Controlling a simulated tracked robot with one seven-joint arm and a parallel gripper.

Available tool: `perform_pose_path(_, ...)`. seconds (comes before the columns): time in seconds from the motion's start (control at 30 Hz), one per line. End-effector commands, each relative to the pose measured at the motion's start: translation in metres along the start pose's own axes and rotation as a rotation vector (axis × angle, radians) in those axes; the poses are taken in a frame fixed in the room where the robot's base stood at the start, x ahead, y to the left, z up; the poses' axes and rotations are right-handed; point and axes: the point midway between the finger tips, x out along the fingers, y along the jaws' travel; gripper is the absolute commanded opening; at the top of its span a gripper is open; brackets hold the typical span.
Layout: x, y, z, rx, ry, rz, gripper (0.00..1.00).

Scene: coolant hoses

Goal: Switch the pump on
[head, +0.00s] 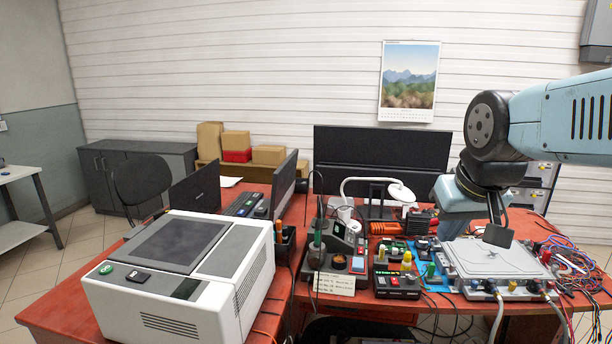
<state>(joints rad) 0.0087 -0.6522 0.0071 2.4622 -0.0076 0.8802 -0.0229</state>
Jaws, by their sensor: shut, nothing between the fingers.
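No object here is clearly marked as the pump. A small black control box (397,283) with red and green lit parts on its front stands on the red bench, left of a silver plate unit (492,262). Hoses run from the plate unit's front fittings. A white machine (180,275) at the front left has a green round button (106,269) and a black switch (138,277) on top. My gripper (497,235) is shut and empty, above the back of the plate unit and right of the control box. Its fingertips are small and partly hard to make out.
A soldering station (338,238), a white lamp (399,193) and a monitor (381,158) crowd the bench behind the control box. Tangled coloured wires (575,262) lie at the right. The air above the control box is clear.

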Motion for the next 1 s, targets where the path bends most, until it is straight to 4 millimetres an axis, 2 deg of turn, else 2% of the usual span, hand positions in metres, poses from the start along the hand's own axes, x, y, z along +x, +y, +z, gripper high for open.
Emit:
perform_pose_path(0.2, -0.013, -0.002, 0.021, 0.021, 0.034, -0.008, 0.0)
perform_pose_path(0.4, -0.015, -0.002, 0.026, 0.028, 0.04, -0.011, 0.0)
perform_pose_path(0.77, -0.014, -0.002, 0.022, 0.014, 0.034, -0.008, 0.0)
perform_pose_path(1.0, -0.006, -0.001, 0.001, -0.083, -0.009, 0.002, 0.0)
